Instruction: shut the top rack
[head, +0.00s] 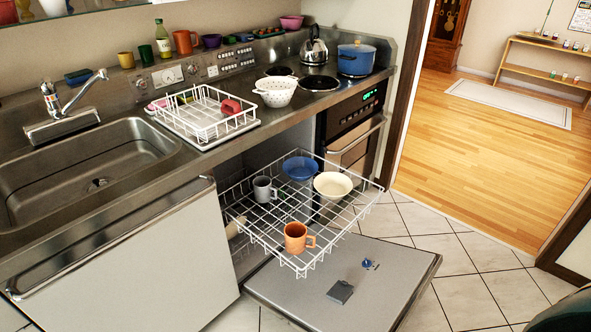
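The top rack (273,243) is a white wire rack. It sticks out of the dishwasher opening below the counter, above the lowered dishwasher door (390,262). On the rack are a grey mug (264,189), a blue bowl (300,168), a cream bowl (333,185) and an orange mug (297,238). The orange mug is near the rack's front edge. The inside of the dishwasher is mostly hidden by the rack and the counter. Neither of my grippers is in view.
The open door lies low over the tiled floor (484,252), which is clear to the right. An oven (352,139) stands behind the rack. A cabinet front with a bar handle (120,235) is on the left. A white dish rack (208,112) stands on the counter.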

